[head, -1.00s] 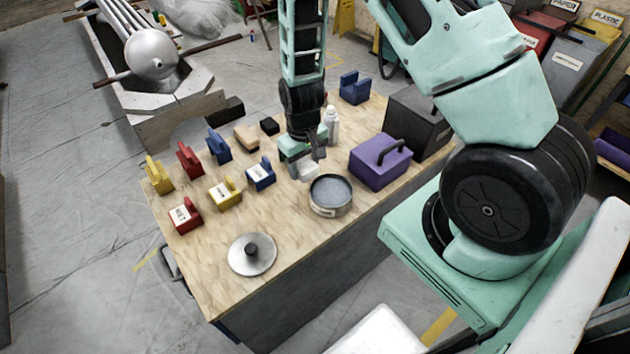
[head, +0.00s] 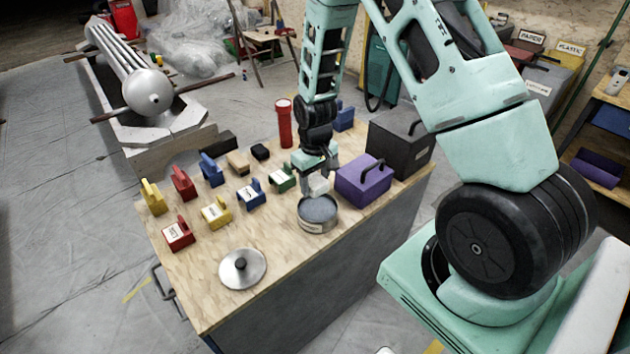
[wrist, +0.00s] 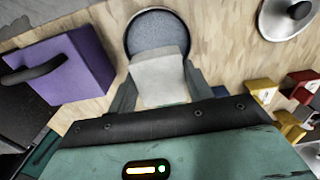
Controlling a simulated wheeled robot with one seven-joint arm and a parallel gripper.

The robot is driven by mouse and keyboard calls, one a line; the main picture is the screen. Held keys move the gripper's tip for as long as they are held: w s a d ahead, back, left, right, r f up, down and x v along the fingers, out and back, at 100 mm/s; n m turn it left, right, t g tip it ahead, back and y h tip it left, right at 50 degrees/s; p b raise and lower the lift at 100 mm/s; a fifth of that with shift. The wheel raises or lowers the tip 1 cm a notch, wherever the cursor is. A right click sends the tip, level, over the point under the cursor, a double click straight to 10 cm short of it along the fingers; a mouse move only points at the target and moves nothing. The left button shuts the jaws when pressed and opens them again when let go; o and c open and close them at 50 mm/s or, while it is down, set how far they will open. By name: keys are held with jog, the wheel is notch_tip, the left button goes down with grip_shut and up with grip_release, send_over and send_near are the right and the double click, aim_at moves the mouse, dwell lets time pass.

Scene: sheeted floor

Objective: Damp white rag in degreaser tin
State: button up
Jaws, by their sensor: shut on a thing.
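The rag (wrist: 158,78) also shows between the fingers in the wrist view, overlapping part of the tin's opening. The round metal tin (head: 317,225) stands open on the wooden table, with a grey-blue inside; it also shows in the wrist view (wrist: 131,46). I cannot tell whether the rag touches the tin. The tin's lid (head: 242,268), a silver disc with a black knob, lies apart on the table.
A purple box (head: 362,186) with a black handle stands right beside the tin, and a dark toolbox (head: 405,150) behind it. Several coloured blocks (head: 215,212) and a red cylinder (head: 284,125) stand on the table (head: 200,290). The tabletop around the lid is clear.

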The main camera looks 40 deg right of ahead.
aim_at(318, 210)
jog(key=shift+s+d+f+b, duration=0.1)
jog(key=shift+s+f+b, duration=0.4)
jog(key=shift+f, duration=0.2)
notch_tip(318, 210, down, 5)
jog(key=b, duration=0.3)
jog(key=shift+b, duration=0.4)
jog(key=shift+f, duration=0.45)
dwell(1.1)
jog(key=shift+r+p, duration=2.65)
jog(key=shift+r, duration=0.95)
